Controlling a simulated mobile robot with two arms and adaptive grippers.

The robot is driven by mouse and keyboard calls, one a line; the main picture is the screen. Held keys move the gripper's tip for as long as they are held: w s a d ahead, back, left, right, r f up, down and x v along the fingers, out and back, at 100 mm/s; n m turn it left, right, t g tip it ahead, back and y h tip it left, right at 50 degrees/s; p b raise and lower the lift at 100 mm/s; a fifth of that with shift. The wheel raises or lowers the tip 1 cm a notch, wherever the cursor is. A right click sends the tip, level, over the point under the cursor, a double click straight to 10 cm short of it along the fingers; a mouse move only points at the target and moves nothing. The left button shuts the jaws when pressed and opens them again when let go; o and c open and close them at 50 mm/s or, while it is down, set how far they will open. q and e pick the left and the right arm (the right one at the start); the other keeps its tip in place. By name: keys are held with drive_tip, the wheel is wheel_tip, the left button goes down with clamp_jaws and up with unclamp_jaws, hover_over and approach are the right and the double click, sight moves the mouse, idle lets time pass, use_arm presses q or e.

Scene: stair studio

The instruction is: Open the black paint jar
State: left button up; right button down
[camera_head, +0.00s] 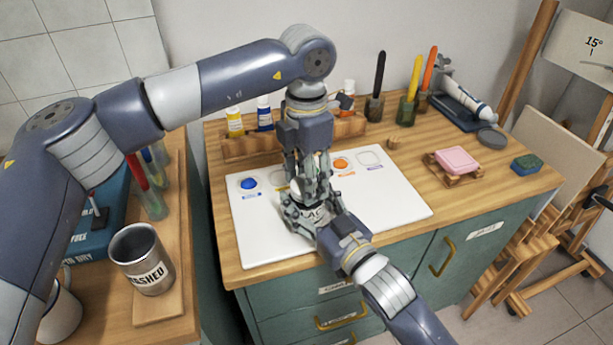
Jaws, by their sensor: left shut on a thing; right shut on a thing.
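The black paint jar (314,214) stands at the middle of the white palette board (400,207), mostly hidden by both grippers. A pale bit of its side shows with part of a dark label. My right gripper (302,212) comes in low from the front right and is shut around the jar's body. My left gripper (309,188) points straight down from above and is shut at the jar's top. Its fingers cover the lid, so I cannot see whether the lid is seated or raised.
Blue paint (249,183) and orange paint (341,164) lie on the board. Behind are a wooden rack (240,148) with bottles and upright handled tools. A pink block (456,160) and a green sponge (527,163) sit at right. A metal mug (143,260) stands at left.

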use_arm(q)
drive_tip(key=n, duration=0.7)
use_arm(e)
drive_tip(key=shift+f, duration=0.2)
use_arm(q)
drive_tip(key=n, duration=1.1)
drive_tip(key=shift+n, duration=0.3)
drive_tip(key=n, duration=0.5)
drive_tip(key=shift+n, duration=0.4)
drive_tip(key=shift+r, duration=0.25)
drive_tip(key=shift+r, duration=0.9)
drive_tip(key=shift+r, duration=0.15)
